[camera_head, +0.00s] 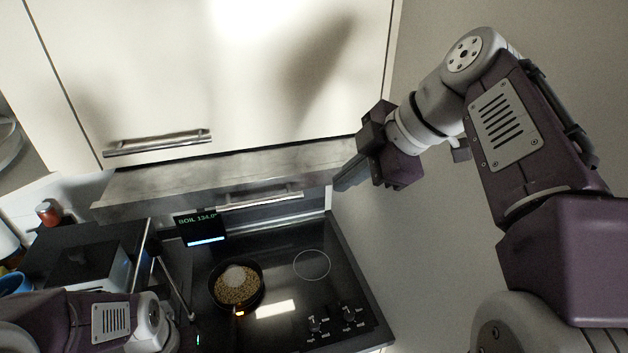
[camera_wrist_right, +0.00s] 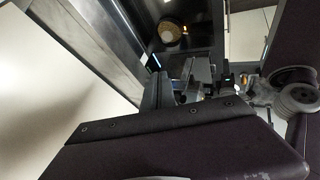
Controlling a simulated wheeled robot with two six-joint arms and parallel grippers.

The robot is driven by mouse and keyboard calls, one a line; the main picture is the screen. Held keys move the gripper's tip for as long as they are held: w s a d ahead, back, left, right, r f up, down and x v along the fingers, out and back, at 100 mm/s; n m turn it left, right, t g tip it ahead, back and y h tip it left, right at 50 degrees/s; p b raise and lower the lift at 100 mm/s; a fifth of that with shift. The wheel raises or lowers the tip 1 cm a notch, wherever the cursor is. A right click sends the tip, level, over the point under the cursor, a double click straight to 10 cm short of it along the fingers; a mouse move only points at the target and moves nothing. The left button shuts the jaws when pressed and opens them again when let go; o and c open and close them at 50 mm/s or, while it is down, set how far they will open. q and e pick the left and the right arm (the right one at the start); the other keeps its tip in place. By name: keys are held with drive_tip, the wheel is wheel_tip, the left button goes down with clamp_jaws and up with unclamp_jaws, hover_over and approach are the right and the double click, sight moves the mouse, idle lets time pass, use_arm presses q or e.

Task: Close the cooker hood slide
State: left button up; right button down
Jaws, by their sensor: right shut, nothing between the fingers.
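The cooker hood slide (camera_head: 220,174) is a grey, metallic panel under the white wall cabinet in the head view. It sticks out over the back of the hob, with a bar handle (camera_head: 260,200) along its front edge. My right gripper (camera_head: 347,180) is shut and empty at the slide's right end, close to its front corner. I cannot tell whether it touches the slide. The shut fingers also show in the right wrist view (camera_wrist_right: 178,88). My left arm shows at the lower left of the head view, but its gripper does not show.
A black hob (camera_head: 290,262) lies below, with a pan (camera_head: 237,285) of food on it; the pan also shows in the wrist view (camera_wrist_right: 170,32). A small display reading BOIL (camera_head: 202,228) floats behind it. The white cabinet (camera_head: 230,80) is above, and a plain wall (camera_head: 425,270) is at right.

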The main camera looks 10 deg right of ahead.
sight(314, 187)
drive_tip(key=w+a+f+p, duration=0.1)
drive_tip(key=w+f, duration=0.1)
drive_tip(key=w+a+f+p, duration=0.1)
drive_tip(key=w+f, duration=0.1)
drive_tip(key=w, duration=0.1)
drive_tip(key=w+a+f+p, duration=0.1)
drive_tip(key=w+f+p, duration=0.1)
drive_tip(key=shift+w+a+f, duration=0.25)
drive_tip(key=shift+w+f, duration=0.1)
drive_tip(key=shift+w, duration=0.05)
drive_tip(key=shift+s, duration=0.1)
drive_tip(key=shift+s, duration=0.1)
